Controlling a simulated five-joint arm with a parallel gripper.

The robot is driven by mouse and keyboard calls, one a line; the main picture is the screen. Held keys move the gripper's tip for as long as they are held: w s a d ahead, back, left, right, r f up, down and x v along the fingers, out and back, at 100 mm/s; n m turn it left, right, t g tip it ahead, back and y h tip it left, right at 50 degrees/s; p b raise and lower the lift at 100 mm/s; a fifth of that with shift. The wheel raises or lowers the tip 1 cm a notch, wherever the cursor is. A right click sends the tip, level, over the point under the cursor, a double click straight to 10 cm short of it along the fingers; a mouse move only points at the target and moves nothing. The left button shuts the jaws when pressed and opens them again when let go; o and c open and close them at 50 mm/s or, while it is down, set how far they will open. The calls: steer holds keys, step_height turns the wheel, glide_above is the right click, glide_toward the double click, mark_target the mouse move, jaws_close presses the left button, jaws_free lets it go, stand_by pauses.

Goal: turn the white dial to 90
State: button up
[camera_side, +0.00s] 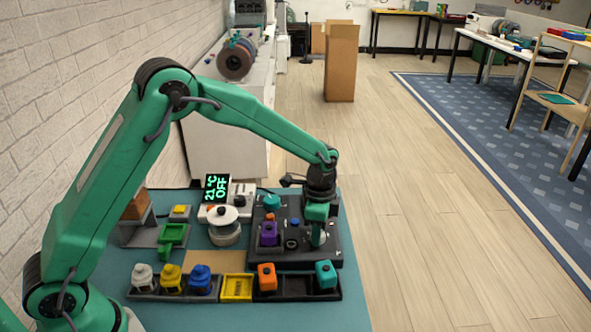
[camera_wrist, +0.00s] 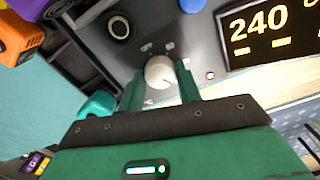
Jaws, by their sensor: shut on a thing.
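The white dial (camera_wrist: 159,70) sits on a dark grey panel (camera_wrist: 204,50) and shows between my two green fingers in the wrist view. My gripper (camera_wrist: 161,78) is shut on the dial, with one finger on each side. A display (camera_wrist: 262,28) beside it reads 240 in yellow digits, and its right part is cut off. In the side view my gripper (camera_side: 317,230) points down over the right part of the panel, and the dial (camera_side: 319,238) is partly hidden by the fingers. I cannot read a scale around the dial.
A purple block (camera_side: 269,234) and a teal knob (camera_side: 272,202) stand on the panel left of my gripper. A tray (camera_side: 297,284) with orange and teal blocks lies in front. The mat's front right is clear.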

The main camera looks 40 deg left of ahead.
steer(key=shift+n, duration=0.4)
steer(key=n, duration=0.8)
steer(key=shift+r+n, duration=0.1)
steer(key=shift+n, duration=0.3)
steer(key=n, duration=1)
steer(key=o, duration=1)
